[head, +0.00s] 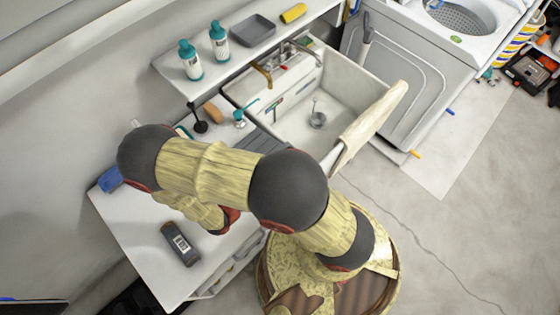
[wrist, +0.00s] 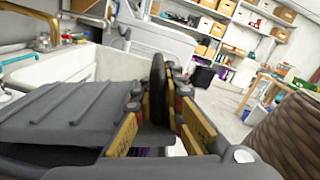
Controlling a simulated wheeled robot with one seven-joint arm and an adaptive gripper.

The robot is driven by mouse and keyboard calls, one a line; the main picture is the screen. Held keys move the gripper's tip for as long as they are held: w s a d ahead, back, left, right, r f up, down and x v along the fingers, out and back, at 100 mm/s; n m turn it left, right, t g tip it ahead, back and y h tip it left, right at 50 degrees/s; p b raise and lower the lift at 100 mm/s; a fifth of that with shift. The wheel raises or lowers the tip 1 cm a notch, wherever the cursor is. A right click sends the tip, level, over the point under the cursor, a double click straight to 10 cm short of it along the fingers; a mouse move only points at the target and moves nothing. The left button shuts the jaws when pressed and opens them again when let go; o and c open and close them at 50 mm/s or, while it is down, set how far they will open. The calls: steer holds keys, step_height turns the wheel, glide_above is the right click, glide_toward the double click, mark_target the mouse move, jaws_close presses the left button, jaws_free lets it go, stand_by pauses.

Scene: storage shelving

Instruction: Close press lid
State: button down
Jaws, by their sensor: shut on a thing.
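A dark grey ribbed panel (wrist: 65,115), which looks like the press lid, fills the lower left of the wrist view beside my gripper. It slopes in front of the sink. My gripper (wrist: 160,98) has its yellow-padded fingers shut on a dark, rounded, upright piece (wrist: 158,72), which looks like the lid's handle. I cannot see where that piece joins the panel. In the head view a ribbed grey surface (head: 262,140) shows next to the sink, partly behind my arm. My arm hides the gripper there.
The white sink (head: 335,100) has a cloth (head: 372,125) over its right edge. A soap pump (head: 240,118) and a dark brush (head: 199,122) stand behind my arm. A dark labelled bottle (head: 181,243) lies on the white counter (head: 135,222). Two bottles stand on the wall shelf (head: 255,50).

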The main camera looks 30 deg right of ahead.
steer(key=c, duration=2.1)
jaws_free()
steer(key=shift+s+d+f, duration=0.15)
steer(key=shift+s+f, duration=0.15)
steer(key=shift+f, duration=0.25)
steer(key=shift+s+d+f, duration=0.15)
steer(key=shift+s+f, duration=0.1)
steer(key=shift+f, duration=0.25)
steer(key=shift+c, duration=0.2)
steer(key=shift+w+a+r, duration=0.2)
steer(key=shift+w+r, duration=0.2)
steer(key=shift+r, duration=0.25)
steer(key=shift+a, duration=0.25)
steer(key=v, duration=0.8)
steer(key=shift+a+r, duration=0.45)
steer(key=shift+r, duration=0.05)
steer(key=shift+w+p, duration=0.15)
steer(key=shift+p, duration=0.15)
steer(key=v, duration=1.2)
